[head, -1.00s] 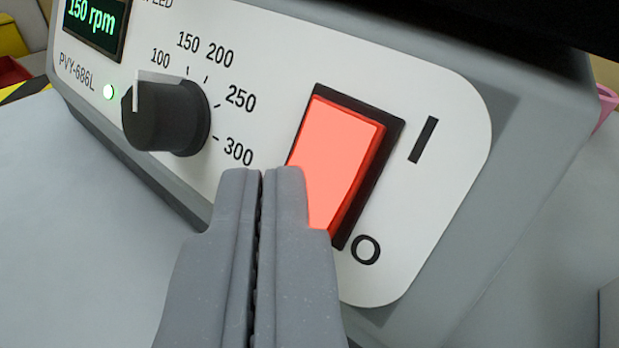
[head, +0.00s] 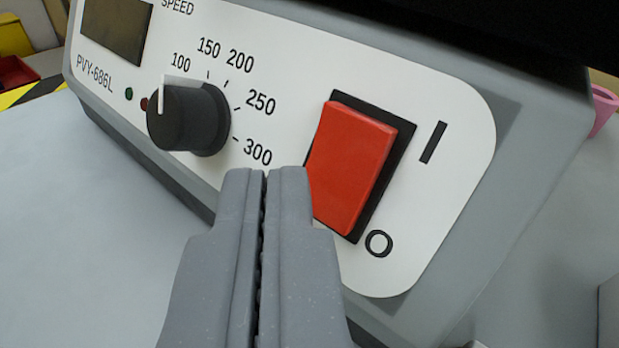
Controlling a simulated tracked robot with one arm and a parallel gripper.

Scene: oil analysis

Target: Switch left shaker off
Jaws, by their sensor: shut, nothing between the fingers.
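The shaker (head: 455,165) shows its white front panel, labelled PVY-686L, tilted across the head view. Its red rocker switch (head: 350,165) is unlit and sits in a black frame, with an I mark above right and an O mark below right. The display (head: 117,28) is dark and the small green lamp (head: 128,94) is unlit. The black speed knob (head: 188,117) is left of the switch. My gripper (head: 266,172) is shut and empty, its tips in front of the panel at the switch's lower left. Whether the tips touch the switch is unclear.
A grey bench surface (head: 70,200) lies free at the left. Yellow and red bins (head: 14,72) stand at the far left, by a yellow-black strip. A pink object (head: 603,108) is at the right edge. A dark mass covers the top right.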

